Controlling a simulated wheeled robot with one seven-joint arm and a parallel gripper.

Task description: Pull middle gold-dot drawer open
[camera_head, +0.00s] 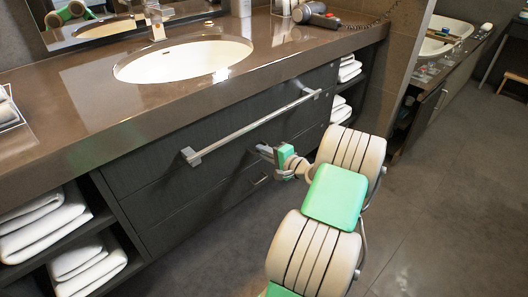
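The dark vanity cabinet has stacked drawer fronts below the sink. The middle drawer front (185,190) looks flush with the cabinet, and its right part is partly hidden by my arm. I cannot make out a gold dot on any front. A small metal handle (260,180) shows low on the cabinet, below my gripper. My gripper (264,151) is in front of the drawers, under the towel bar, with its grey fingers towards the cabinet. It is too small to tell whether the fingers are open or touch anything.
A metal towel bar (250,125) sticks out along the upper front. Open shelves with folded white towels (75,262) flank the drawers. The counter (85,125) holds a sink (180,62) and a hair dryer (313,14). The grey floor (445,190) at the right is clear.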

